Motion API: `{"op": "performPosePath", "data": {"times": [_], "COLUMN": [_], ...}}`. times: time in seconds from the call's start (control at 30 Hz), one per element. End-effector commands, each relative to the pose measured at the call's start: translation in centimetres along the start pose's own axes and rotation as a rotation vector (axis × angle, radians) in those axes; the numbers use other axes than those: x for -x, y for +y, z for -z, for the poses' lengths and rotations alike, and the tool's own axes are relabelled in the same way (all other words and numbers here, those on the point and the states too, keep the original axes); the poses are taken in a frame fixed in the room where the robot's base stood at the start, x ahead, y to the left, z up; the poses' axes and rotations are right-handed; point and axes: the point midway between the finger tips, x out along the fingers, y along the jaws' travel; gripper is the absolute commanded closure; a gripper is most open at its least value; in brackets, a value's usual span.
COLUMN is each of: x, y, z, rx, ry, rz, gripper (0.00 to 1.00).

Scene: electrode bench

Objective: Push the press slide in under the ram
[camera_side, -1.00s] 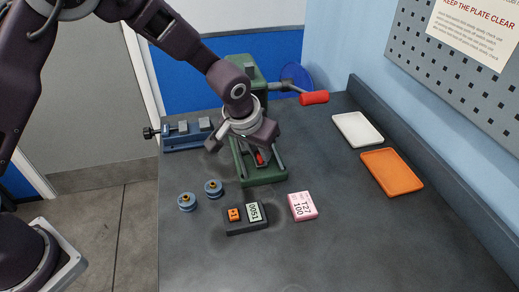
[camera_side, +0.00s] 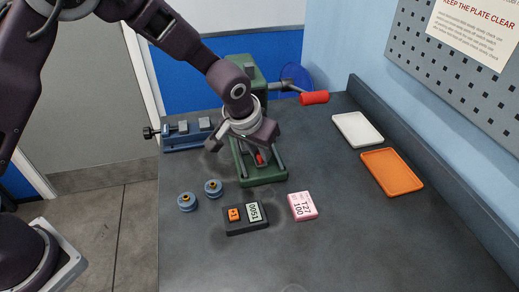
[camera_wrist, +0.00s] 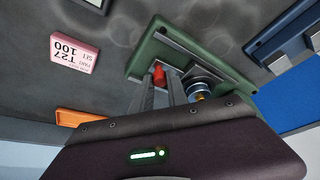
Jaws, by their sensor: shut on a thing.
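The green press (camera_side: 262,178) stands at the back of the bench, with its frame partly hidden behind my arm. My gripper (camera_side: 261,157) is low over the front of the press base, with its fingers shut on the red knob (camera_side: 260,159) of the press slide. In the wrist view the fingers (camera_wrist: 162,92) close around the red knob (camera_wrist: 159,74). The grey slide (camera_wrist: 180,66) lies between the rails of the green base, and a round metal piece with a brass centre (camera_wrist: 200,82) shows beside the fingers. The ram is hidden.
A red-handled lever (camera_side: 314,98) sticks out to the right of the press. A blue vise (camera_side: 187,138) is at left. Two blue round pieces (camera_side: 187,202), a dark block (camera_side: 246,226) and a pink box (camera_side: 302,206) lie in front. White (camera_side: 357,129) and orange (camera_side: 392,172) trays lie right.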

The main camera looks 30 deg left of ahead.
Motion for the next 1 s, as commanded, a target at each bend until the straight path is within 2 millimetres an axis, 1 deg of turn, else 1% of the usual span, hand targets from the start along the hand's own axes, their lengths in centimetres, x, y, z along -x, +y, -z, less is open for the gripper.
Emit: {"op": "performPosePath", "data": {"times": [0.1, 0.3, 0.63, 0.67, 0.73, 0.77, 1.0], "x": [0.0, -0.8, -0.9, -0.9, -0.9, -0.9, -0.9], "y": [-0.1, -2.1, -2.6, -2.6, -2.6, -2.6, -2.5], "z": [0.2, 2.0, 2.5, 2.5, 2.5, 2.5, 2.3], "rx": [0.002, 0.005, 0.002, 0.003, 0.003, 0.003, 0.001], "ry": [0.002, 0.003, 0.006, 0.006, 0.006, 0.006, 0.002], "rz": [-0.001, 0.0, 0.002, 0.002, 0.002, 0.002, 0.001], "gripper": [1.0, 1.0, 1.0, 0.76, 0.63, 0.59, 0.59]}}
